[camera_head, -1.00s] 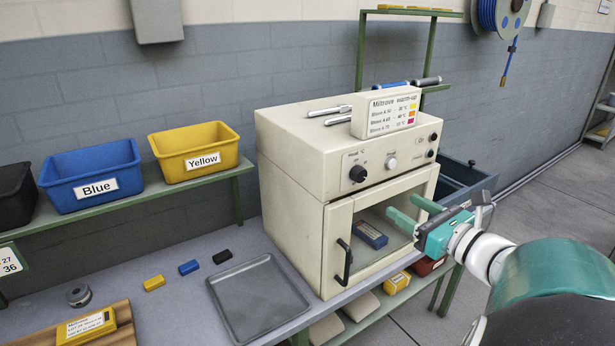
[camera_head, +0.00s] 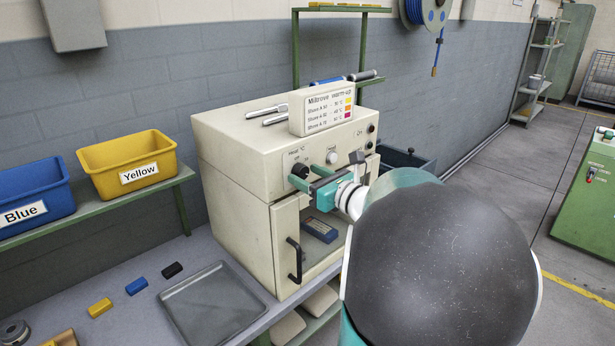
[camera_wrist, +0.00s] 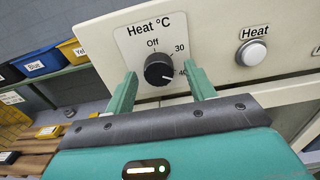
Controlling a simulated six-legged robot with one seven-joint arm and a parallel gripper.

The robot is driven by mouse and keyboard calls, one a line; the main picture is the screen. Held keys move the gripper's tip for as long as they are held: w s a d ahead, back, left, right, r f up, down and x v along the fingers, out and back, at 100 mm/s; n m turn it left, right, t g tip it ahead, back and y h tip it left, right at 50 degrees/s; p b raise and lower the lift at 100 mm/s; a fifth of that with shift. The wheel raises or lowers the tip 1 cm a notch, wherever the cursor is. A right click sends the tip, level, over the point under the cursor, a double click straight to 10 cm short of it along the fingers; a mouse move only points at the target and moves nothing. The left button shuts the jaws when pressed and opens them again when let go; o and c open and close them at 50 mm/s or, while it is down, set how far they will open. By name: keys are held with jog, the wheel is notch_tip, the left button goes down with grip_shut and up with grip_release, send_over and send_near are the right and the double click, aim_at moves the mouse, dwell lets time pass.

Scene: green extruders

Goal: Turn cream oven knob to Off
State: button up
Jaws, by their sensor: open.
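The cream oven (camera_head: 235,165) stands on the bench, with a black round heat knob (camera_head: 300,171) on its front panel. In the wrist view the knob (camera_wrist: 158,69) has a white mark pointing right and slightly down, near the 40 label. "Off" is printed above the knob and 30 at its upper right. My gripper (camera_head: 309,177) is at the panel, open; in the wrist view its green fingers (camera_wrist: 159,76) lie left and right of the knob with gaps. Whether the fingertips reach around the knob is unclear.
A white Heat button (camera_wrist: 251,53) is right of the knob. A grey tray (camera_head: 212,304) lies at left.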

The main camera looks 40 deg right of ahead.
jog(key=shift+w, duration=0.15)
jog(key=c, duration=1)
jog(key=shift+o, duration=0.2)
